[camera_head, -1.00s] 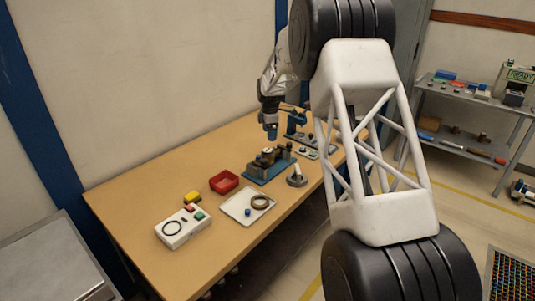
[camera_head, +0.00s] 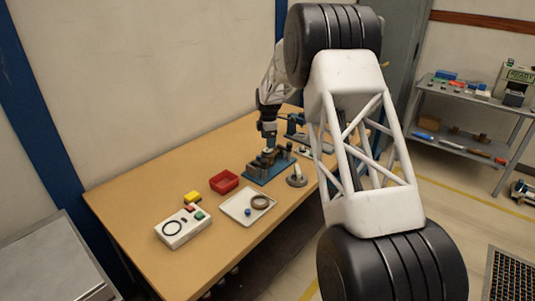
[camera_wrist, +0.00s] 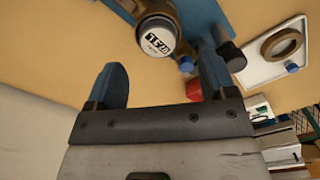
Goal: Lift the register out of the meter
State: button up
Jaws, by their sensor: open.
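The register (camera_wrist: 157,40), a round white dial with black print, sits in the brass-coloured meter (camera_wrist: 155,8) at the top of the wrist view. The meter stands on a blue fixture (camera_wrist: 205,18), which also shows in the head view (camera_head: 262,174). My gripper (camera_wrist: 161,65) is open and empty, with its two blue fingers spread on either side of the register's line. The fingertips look apart from the register. In the head view my gripper (camera_head: 268,143) hangs pointing down just above the meter, hiding much of it.
A white tray (camera_head: 236,212) holds a brass ring (camera_head: 260,202) and a small blue piece (camera_head: 248,212). A grey stand (camera_head: 297,178) is right of the fixture. The table's left is clear.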

aim_at(267, 150)
dwell(0.3)
jog(key=shift+w+a+f, duration=0.1)
jog(key=shift+a+f, duration=0.05)
jog(key=shift+f, duration=2.5)
jog(key=c, duration=1)
jog(key=shift+r, duration=0.1)
jog(key=shift+r, duration=1.6)
jog(key=shift+s+r, duration=0.15)
jog(key=shift+s, duration=0.15)
jog(key=s+d+r, duration=0.1)
jog(key=s, duration=1.4)
jog(key=shift+s+d+r, duration=0.2)
